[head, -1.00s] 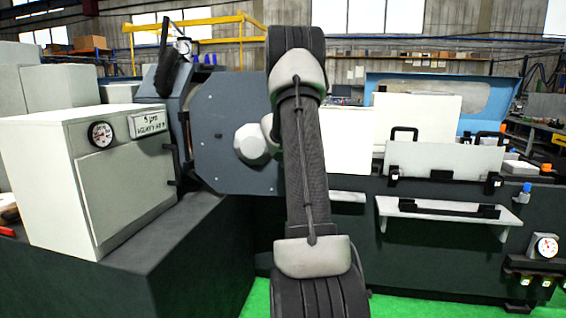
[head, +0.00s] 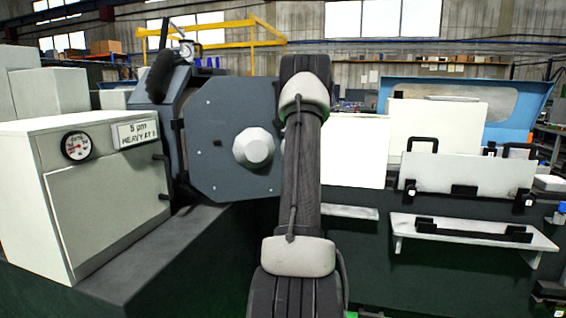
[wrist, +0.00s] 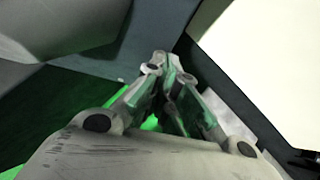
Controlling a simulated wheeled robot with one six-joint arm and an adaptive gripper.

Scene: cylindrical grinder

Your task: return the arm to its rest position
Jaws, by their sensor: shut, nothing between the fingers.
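My arm (head: 302,170) stands upright in the middle of the head view, in front of the grinder. My gripper (wrist: 165,60) shows in the wrist view, with its fingertips together and nothing between them. In the head view the gripper itself cannot be made out. In the wrist view, dark grey machine surfaces lie beyond the fingertips, and a bright white panel (wrist: 270,60) is at the upper right. I cannot tell how far the fingertips are from these surfaces.
The grinder's grey wheel housing (head: 225,110) with a pale hub (head: 253,148) is left of my arm. A white cabinet with a gauge (head: 105,205) stands further left. White panels (head: 355,150) and a shelf (head: 470,232) are at the right. Green floor (wrist: 150,123) shows below the gripper.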

